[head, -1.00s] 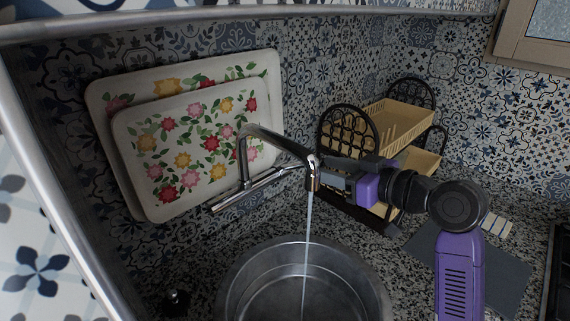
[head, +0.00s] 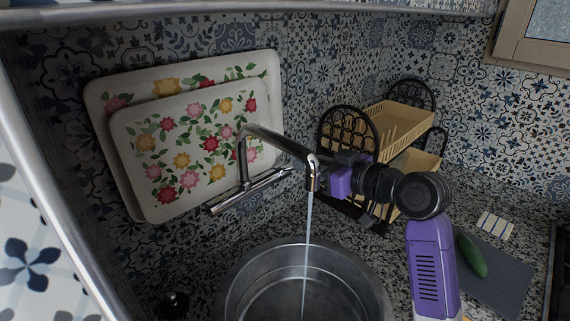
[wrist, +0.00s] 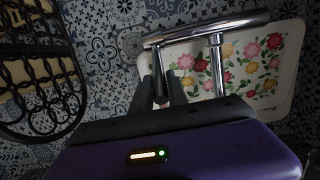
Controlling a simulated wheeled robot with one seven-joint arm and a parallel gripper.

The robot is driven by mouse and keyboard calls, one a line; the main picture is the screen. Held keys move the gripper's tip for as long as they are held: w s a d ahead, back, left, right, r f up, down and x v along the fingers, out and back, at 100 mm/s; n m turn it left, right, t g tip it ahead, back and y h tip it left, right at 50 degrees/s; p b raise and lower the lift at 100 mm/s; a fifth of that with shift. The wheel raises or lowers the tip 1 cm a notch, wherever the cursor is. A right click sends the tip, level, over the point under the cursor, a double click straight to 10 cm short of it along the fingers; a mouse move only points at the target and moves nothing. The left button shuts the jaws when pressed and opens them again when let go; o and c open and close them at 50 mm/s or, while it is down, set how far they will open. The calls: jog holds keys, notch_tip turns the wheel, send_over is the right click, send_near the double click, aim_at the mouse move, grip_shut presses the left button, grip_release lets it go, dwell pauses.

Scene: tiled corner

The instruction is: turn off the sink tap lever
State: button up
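The chrome sink tap (head: 280,143) has a spout reaching out over the round metal sink (head: 240,279). A thin stream of water (head: 308,240) runs from its tip. The tap's bar-shaped body (head: 250,191) lies low in front of the trays. In the wrist view my gripper's dark fingers (wrist: 160,85) point toward the chrome tubing (wrist: 205,30).
Two flowered trays (head: 195,102) lean on the tiled wall behind the tap. A black and tan dish rack (head: 348,130) stands behind my gripper. A cucumber (head: 470,254) lies on a grey board (head: 505,283) at right. Granite counter surrounds the sink.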

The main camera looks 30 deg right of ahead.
grip_shut()
jog(key=shift+s+d+f+b, duration=0.1)
jog(key=shift+s+f+b, duration=0.25)
jog(key=shift+f+b, duration=0.35)
jog(key=shift+s+d+f+b, duration=0.1)
jog(key=shift+s+f+b, duration=0.25)
jog(key=shift+f+b, duration=0.35)
jog(key=o, duration=0.6)
grip_release()
jog(key=shift+p, duration=0.3)
jog(key=shift+r, duration=0.1)
jog(key=shift+p+v, duration=0.5)
jog(key=shift+v, duration=3.5)
